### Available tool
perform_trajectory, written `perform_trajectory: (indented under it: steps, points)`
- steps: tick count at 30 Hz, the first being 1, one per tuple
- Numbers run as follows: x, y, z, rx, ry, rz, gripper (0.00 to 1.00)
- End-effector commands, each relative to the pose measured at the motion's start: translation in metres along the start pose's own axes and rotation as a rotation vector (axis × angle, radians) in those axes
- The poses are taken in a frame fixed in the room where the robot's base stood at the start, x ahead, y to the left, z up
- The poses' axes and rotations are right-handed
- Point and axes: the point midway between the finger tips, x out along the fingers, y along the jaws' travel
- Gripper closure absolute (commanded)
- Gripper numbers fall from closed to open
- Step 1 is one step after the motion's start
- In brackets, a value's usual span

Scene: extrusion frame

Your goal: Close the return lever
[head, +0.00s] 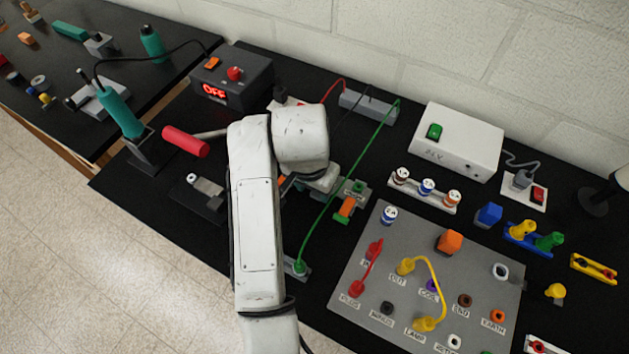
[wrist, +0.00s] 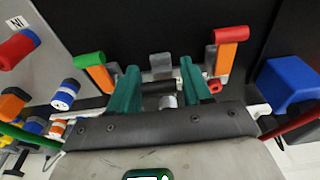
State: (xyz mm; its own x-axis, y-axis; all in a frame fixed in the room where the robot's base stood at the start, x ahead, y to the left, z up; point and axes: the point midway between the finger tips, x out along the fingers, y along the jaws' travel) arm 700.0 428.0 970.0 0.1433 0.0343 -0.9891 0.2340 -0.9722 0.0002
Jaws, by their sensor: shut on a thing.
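In the wrist view my gripper (wrist: 158,80) has two green fingers with a dark bar (wrist: 158,88) between them; they are shut on it. An orange lever with a green top (wrist: 94,68) stands left of the fingers, and an orange lever with a red mark (wrist: 228,50) stands right. A grey piece (wrist: 162,65) shows beyond the fingers. In the head view an orange lever (head: 346,207) shows on a small grey block, just right of my wrist. I cannot tell which lever is the return one.
A grey panel (head: 375,290) with sockets and plugs lies to the right. A green wire (head: 345,190) runs past my wrist. A white supply box (head: 460,140) stands behind. A red-handled tool (head: 186,141) and a black control box (head: 232,80) are on the left.

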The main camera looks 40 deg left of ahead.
Motion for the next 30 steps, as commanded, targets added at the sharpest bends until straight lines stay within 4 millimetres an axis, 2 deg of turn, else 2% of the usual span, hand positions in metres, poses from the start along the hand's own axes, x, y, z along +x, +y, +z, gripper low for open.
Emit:
perform_trajectory:
  steps: [18,30]
  points:
    - [0.024,0.000,0.016,-0.003,0.542,-0.001,0.81]
    - [0.028,0.000,0.018,0.001,0.743,-0.002,0.81]
